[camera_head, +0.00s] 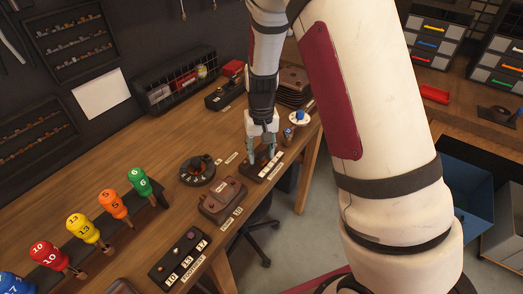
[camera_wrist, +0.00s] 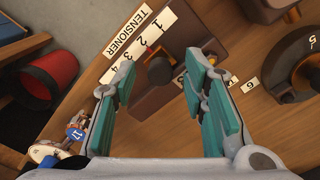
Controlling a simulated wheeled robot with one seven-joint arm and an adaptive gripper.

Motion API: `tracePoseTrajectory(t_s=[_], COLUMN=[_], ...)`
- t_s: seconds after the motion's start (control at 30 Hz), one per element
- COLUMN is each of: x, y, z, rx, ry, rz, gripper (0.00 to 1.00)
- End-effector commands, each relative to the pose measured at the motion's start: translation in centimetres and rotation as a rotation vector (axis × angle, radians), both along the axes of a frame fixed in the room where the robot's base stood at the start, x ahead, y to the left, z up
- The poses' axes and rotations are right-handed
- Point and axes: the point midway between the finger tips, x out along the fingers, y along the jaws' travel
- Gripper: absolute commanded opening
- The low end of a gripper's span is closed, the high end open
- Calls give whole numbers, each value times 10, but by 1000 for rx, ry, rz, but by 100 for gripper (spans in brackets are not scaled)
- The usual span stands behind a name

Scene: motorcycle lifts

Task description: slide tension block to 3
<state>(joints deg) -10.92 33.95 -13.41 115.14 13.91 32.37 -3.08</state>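The tensioner (camera_head: 249,178) is a dark base on the bench edge with a row of white number tags. In the wrist view its TENSIONER label (camera_wrist: 128,32) and tags 1 to 4 run diagonally at upper left. The dark round-topped tension block (camera_wrist: 159,71) sits beside this row, roughly level with the 2 tag; its exact setting is hard to read. My gripper (camera_head: 262,151) is over the tensioner, pointing down. In the wrist view my gripper (camera_wrist: 168,85) is open, with its teal-padded fingers apart on either side of the block, no contact visible.
A numbered dial (camera_head: 197,171) and a brown box-like unit (camera_head: 222,201) stand close by. A plate with knobs (camera_head: 181,256) lies nearer. A small blue item marked 17 (camera_wrist: 74,133) stands near the left finger. Numbered coloured handles (camera_head: 83,229) line the left side.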

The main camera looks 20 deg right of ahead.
Motion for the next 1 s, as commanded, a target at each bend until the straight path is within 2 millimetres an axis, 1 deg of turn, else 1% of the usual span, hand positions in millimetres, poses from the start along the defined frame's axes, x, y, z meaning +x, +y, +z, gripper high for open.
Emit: tracePoseTrajectory(t_s=[0.2, 0.23, 0.27, 0.3, 0.4, 0.6, 0.67, 0.8, 1.0], x=[0, 0, 0, 0, 0, 1, 4, 15, 15], y=[0, 0, 0, 0, 0, -1, -4, -18, -19], z=[0, 0, 0, 0, 0, 0, -1, -1, 0], rx=[0, 0, 0, 0, 0, 0, 1, 1, 1], ry=[0, 0, 0, 0, 0, 0, 0, -1, -1], rz=[0, 0, 0, 0, 0, 0, -2, -2, 1], gripper=[40, 35, 28, 19, 0, 0, 0, 0, 0])
